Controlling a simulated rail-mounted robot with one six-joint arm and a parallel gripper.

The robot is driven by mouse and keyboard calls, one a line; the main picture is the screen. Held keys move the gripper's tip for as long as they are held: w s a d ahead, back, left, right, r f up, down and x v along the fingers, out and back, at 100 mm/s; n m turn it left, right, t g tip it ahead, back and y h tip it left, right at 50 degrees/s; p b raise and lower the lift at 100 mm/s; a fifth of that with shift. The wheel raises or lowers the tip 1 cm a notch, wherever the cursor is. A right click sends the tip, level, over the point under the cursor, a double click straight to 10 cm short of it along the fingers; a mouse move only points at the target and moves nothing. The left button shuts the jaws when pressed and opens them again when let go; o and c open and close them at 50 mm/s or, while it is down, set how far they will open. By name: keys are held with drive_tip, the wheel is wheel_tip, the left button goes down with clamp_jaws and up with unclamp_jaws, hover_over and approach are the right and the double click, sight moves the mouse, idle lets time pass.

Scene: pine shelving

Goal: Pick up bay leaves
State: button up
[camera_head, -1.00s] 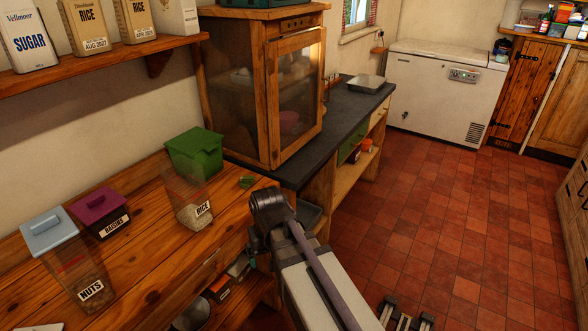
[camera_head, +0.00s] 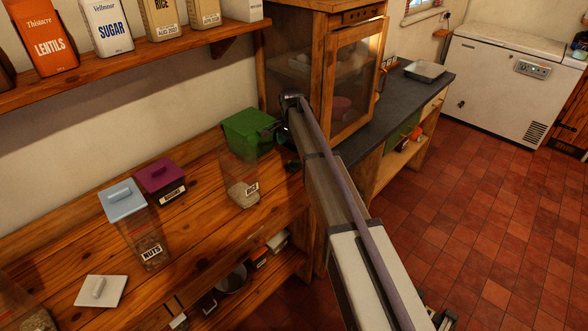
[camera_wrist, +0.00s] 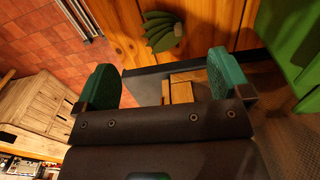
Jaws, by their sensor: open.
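The bay leaves (camera_wrist: 163,32) are a small fanned bunch of green leaves lying on the wooden counter (camera_wrist: 215,25), at the top of the wrist view. In the head view my arm largely covers their spot near the counter's end. My gripper (camera_wrist: 162,82) is open and empty, its two green-padded fingers spread apart. The leaves show beyond the fingertips, between the two fingers' lines and apart from both. In the head view my gripper (camera_head: 270,130) is partly hidden by my arm, close to the green container.
The green container (camera_head: 249,132) stands close by, also at the right of the wrist view (camera_wrist: 298,45). A clear rice container (camera_head: 241,186), a purple-lidded raisins box (camera_head: 161,178) and a nuts jar (camera_head: 139,232) stand on the counter. A wooden cabinet (camera_head: 352,85) rises behind.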

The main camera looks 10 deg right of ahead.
sight(293, 164)
drive_tip(key=f+b, duration=0.2)
drive_tip(key=f, duration=0.1)
drive_tip(key=f+b, duration=0.5)
drive_tip(key=f, duration=0.1)
drive_tip(key=shift+w+d+f, duration=0.1)
drive_tip(key=shift+w, duration=0.15)
drive_tip(key=shift+r, duration=0.25)
drive_tip(key=c, duration=1)
